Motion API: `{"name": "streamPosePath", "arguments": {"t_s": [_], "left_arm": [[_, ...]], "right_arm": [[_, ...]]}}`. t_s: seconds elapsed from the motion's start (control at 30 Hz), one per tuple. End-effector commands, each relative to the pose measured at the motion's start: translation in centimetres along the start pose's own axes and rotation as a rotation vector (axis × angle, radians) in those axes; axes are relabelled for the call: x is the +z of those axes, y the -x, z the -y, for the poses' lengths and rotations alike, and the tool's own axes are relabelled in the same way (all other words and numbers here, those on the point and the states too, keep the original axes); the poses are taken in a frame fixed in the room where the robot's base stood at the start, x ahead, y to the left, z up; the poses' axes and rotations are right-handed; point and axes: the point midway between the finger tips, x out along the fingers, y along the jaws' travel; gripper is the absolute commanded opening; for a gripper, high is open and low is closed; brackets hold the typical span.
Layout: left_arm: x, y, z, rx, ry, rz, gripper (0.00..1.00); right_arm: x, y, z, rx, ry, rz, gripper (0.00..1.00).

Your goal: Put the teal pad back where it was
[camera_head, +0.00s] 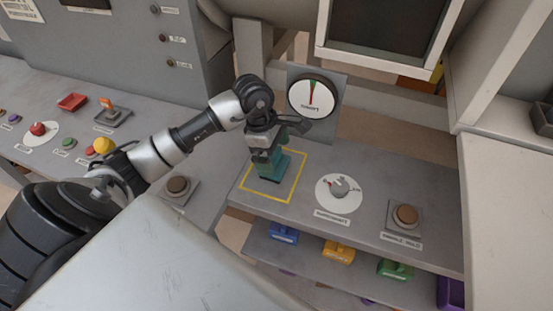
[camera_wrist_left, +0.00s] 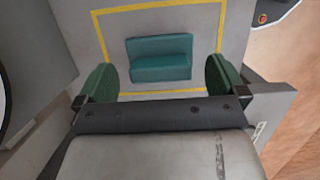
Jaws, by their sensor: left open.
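The teal pad (camera_head: 274,174) stands inside a yellow outlined square (camera_head: 246,189) on the grey bench. It has a flat base with a raised handle; in the left wrist view the whole pad (camera_wrist_left: 160,60) shows inside the yellow outline (camera_wrist_left: 150,8). My left gripper (camera_head: 264,153) is over the pad in the head view and hides part of its top. In the left wrist view its two dark green fingertips (camera_wrist_left: 163,82) are spread wide, with the pad lying beyond and between them. Neither fingertip touches the pad there. My right gripper is not in view.
A round dial gauge (camera_head: 312,96) stands behind the square. A rotary knob (camera_head: 340,187) and a brown push button (camera_head: 405,215) are to its right. A lower shelf holds blue (camera_head: 284,233), yellow (camera_head: 338,252) and green (camera_head: 394,268) pads. Another button (camera_head: 177,186) is at left.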

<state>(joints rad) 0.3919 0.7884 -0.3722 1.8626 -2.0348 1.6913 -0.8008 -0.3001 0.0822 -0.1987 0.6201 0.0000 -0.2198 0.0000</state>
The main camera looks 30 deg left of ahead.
Motion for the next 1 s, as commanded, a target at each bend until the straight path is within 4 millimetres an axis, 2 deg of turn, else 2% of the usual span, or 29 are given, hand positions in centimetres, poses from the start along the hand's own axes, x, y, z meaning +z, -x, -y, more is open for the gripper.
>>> {"name": "streamPosePath", "arguments": {"t_s": [0.2, 0.4, 0.6, 1.0], "left_arm": [[-0.1, 4.9, -0.1, 0.008, -0.001, -0.002, 1.0], [-0.1, 8.1, -0.1, 0.004, 0.0, -0.001, 1.0], [0.0, 9.2, 0.0, 0.001, 0.0, -0.001, 1.0], [0.0, 9.2, 0.0, 0.0, 0.0, 0.0, 1.0]], "right_arm": [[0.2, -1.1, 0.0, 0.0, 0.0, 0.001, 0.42], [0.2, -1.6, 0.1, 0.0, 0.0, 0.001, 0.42], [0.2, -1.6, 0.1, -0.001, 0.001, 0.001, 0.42], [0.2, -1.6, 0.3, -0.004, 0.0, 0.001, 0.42]]}}
